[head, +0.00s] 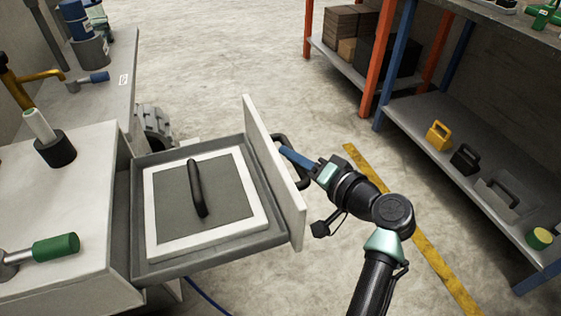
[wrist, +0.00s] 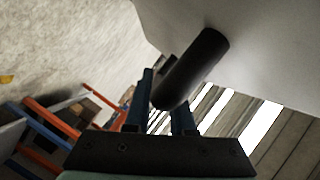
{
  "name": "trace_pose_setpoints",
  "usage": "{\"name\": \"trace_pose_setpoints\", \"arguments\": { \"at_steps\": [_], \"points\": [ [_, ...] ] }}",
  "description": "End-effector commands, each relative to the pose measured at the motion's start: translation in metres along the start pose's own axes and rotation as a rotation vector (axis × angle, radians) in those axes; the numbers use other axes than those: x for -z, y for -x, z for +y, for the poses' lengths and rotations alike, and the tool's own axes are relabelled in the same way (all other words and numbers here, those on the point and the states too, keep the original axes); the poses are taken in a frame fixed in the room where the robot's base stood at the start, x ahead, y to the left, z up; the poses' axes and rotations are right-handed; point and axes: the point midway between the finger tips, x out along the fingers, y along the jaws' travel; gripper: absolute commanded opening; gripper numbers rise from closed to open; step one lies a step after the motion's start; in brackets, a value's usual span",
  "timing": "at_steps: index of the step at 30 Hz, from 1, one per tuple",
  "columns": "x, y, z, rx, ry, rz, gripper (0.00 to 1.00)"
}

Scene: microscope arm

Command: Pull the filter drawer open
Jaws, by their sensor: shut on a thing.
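The filter drawer (head: 140,235) stands well out from the white cabinet (head: 58,205) in the head view. Inside lies a filter (head: 225,196) with a white frame, a grey face and a black handle on top. The drawer's white front panel (head: 273,170) carries a dark bar handle (head: 304,180) on its outer side. My gripper (head: 286,153) is shut on this handle, reaching in from the right. In the wrist view the dark handle (wrist: 196,65) passes between the blue fingers (wrist: 163,100). The handle's far end is partly hidden by the fingers and panel.
A green-handled valve (head: 55,248) and a black cup-like holder (head: 56,150) are on the cabinet. A shelf rack (head: 470,150) with blue and orange posts stands at the right. Open concrete floor (head: 240,60) lies between, with a yellow stripe (head: 430,255).

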Motion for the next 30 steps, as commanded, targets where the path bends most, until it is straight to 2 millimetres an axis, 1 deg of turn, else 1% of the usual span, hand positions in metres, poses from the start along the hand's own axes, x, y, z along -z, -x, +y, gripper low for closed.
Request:
{"name": "trace_pose_setpoints", "arguments": {
  "at_steps": [1,11,12,16,17,26,29,30],
  "points": [
    [0.001,0.001,0.003,-0.003,-0.002,0.001,0.0],
    [0.002,0.001,0.002,-0.003,-0.002,0.001,0.0],
    [0.002,0.001,0.002,-0.003,-0.002,0.001,0.26],
    [0.001,0.001,0.002,-0.002,-0.001,0.001,0.49],
    [0.001,0.001,0.002,-0.002,-0.001,0.001,0.52],
    [0.002,0.002,0.001,-0.001,-0.001,0.001,0.52],
    [0.002,0.01,0.001,-0.002,-0.001,0.002,0.52],
    [0.003,0.015,0.0,-0.002,-0.001,0.003,0.52]
  ]
}}
